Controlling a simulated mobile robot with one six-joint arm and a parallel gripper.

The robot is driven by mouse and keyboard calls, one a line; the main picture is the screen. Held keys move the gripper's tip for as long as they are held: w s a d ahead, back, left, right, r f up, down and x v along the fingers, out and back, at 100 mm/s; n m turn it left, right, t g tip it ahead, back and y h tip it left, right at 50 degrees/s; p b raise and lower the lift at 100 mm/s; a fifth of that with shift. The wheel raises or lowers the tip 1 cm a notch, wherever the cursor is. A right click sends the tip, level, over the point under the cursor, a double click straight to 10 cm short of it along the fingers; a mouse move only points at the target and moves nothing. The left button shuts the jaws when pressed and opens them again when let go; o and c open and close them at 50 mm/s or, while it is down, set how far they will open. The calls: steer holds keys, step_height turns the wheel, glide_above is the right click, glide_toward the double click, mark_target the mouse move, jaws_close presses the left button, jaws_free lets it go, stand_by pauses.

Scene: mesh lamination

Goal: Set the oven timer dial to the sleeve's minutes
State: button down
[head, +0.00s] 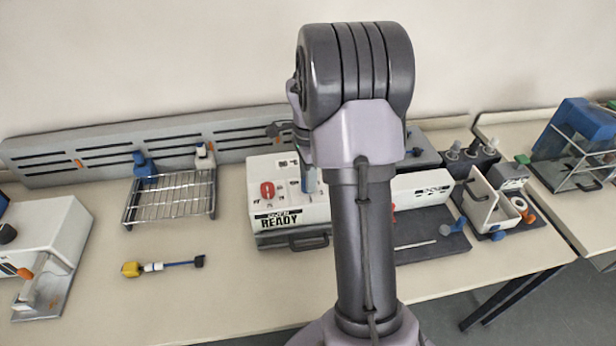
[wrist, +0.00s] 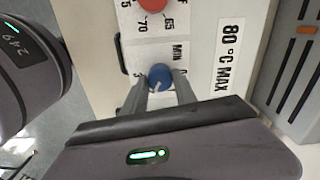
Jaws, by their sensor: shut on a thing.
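The white oven (head: 285,235) with a READY label stands mid-bench in the head view, its right part hidden behind my arm. Its red dial (head: 267,190) shows there and also at the top of the wrist view (wrist: 153,4). In the wrist view, the blue timer dial (wrist: 160,74) sits on a white scale panel marked MIN. My gripper (wrist: 160,88) is shut on this dial, one finger on each side. A pale pointer mark shows on the dial, but its exact reading is unclear. No sleeve with readable minutes can be made out.
A wire rack (head: 170,198) stands left of the oven. A yellow-ended tool (head: 131,269) lies in front of it. A white machine (head: 52,250) is at far left, a white bin (head: 485,203) at right. The front-middle bench is clear. The wrist view shows an 80°C MAX label (wrist: 229,56).

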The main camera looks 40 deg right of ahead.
stand_by(0.3)
steer(key=c, duration=1)
jaws_free()
step_height(320, 180, up, 18)
steer(key=p, duration=0.5)
steer(key=shift+f+p, duration=0.25)
steer(key=shift+p, duration=0.05)
